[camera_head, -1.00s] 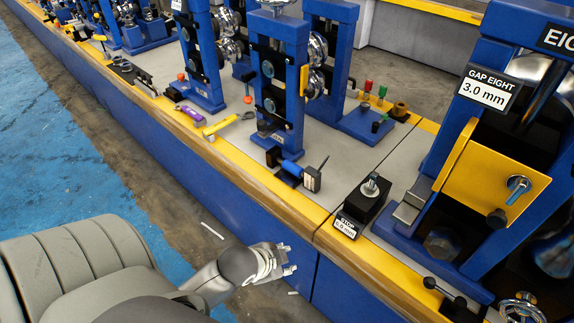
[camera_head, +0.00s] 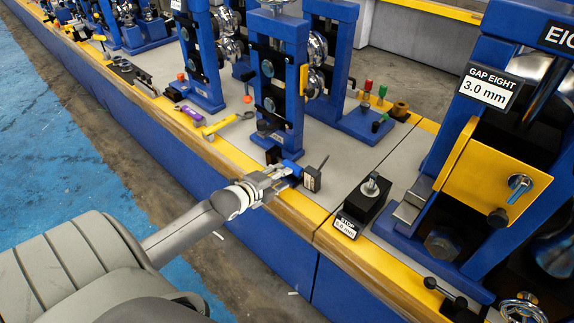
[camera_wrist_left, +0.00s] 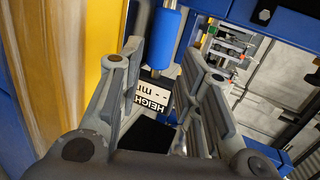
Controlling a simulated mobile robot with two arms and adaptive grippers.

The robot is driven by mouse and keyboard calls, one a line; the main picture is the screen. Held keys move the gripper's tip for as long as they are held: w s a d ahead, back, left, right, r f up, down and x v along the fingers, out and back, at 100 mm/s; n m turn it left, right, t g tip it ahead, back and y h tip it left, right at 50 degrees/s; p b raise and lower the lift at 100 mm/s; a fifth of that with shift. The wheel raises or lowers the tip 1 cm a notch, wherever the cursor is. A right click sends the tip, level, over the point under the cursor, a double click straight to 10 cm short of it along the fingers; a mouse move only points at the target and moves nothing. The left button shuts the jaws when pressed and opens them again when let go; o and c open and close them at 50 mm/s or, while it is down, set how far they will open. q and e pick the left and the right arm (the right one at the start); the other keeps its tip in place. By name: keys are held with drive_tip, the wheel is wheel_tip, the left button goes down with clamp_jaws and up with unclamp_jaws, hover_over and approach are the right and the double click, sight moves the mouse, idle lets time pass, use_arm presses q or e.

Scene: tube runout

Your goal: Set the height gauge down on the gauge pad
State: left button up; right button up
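The height gauge is a small tool with a blue cylindrical grip (camera_head: 292,155) and a dark block (camera_head: 312,178) with a thin upright rod, near the front edge of the bench. My left gripper (camera_head: 284,175) has reached it from the front left. In the left wrist view the blue grip (camera_wrist_left: 167,35) and a white label reading "HEIGH" and "mm" (camera_wrist_left: 154,96) show between the two fingers. The fingers of my left gripper (camera_wrist_left: 163,58) stand apart, with gaps beside the gauge. I cannot make out the gauge pad clearly. My right gripper is not in view.
A black stop block (camera_head: 362,203) with a metal knob and a "STOP" label stands to the right. Blue roll stands (camera_head: 290,100) rise just behind. A yellow tool (camera_head: 220,126) and a purple tool (camera_head: 190,112) lie along the front edge at the left.

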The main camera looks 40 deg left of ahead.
sight(289, 179)
use_arm(q)
drive_tip(key=shift+a+x, duration=0.15)
drive_tip(key=shift+x, duration=1.45)
drive_tip(key=shift+a+x, duration=0.1)
drive_tip(key=shift+x, duration=1.5)
drive_tip(key=shift+r, duration=0.1)
clamp_jaws()
drive_tip(key=shift+w+r, duration=0.1)
drive_tip(key=shift+r, duration=0.1)
